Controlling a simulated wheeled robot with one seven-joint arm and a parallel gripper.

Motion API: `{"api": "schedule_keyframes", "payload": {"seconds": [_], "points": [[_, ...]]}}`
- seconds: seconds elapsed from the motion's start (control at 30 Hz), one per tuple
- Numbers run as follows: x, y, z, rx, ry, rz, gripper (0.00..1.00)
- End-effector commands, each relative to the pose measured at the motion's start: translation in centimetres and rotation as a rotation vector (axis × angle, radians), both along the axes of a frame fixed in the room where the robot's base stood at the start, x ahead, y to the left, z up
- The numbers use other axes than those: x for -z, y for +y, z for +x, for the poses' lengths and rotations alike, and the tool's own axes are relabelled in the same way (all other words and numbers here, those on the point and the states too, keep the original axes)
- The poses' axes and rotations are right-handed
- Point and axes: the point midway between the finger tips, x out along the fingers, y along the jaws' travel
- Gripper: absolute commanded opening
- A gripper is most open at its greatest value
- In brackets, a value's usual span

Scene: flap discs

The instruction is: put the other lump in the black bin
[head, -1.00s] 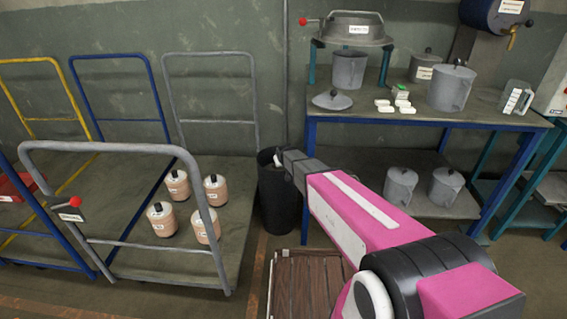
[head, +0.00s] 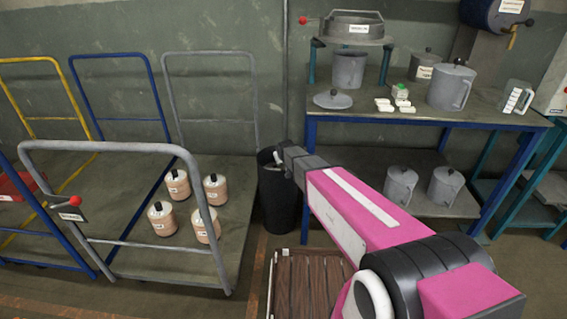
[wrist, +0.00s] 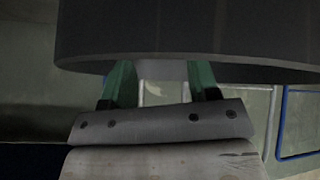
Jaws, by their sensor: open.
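The black bin (head: 279,200) stands on the floor between the grey trolley and the blue-legged table. My gripper (head: 276,160) is at the bin's mouth, open. In the wrist view its two green fingers (wrist: 160,82) stand apart, with their tips hidden behind a large dark curved surface, likely the bin's wall. A small pale patch shows between the fingers; I cannot tell whether it is a lump. In the head view a pale bit shows at the gripper's end, too small to identify. No lump can be made out for certain; the bin's inside is mostly hidden.
A grey trolley (head: 150,255) at left carries several pinkish labelled canisters. The table (head: 330,112) at right holds grey pots, a lid and small white blocks (head: 385,108). Two grey pots stand on its lower shelf. A brown slatted pallet (head: 305,280) lies in front of the bin.

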Motion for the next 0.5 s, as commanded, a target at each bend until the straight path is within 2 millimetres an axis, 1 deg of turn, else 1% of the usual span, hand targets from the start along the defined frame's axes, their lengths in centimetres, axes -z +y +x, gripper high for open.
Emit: {"api": "schedule_keyframes", "payload": {"seconds": [0.03,0.3,0.4,0.5], "points": [[-0.9,-0.2,-1.0,0.0,0.0,0.0,0.55],[-5.3,-0.6,-4.6,0.0,0.0,0.0,0.55],[-6.6,-0.7,-5.6,0.0,-0.001,0.0,0.55],[-7.5,-0.7,-6.2,-0.001,0.0,0.001,0.55]]}}
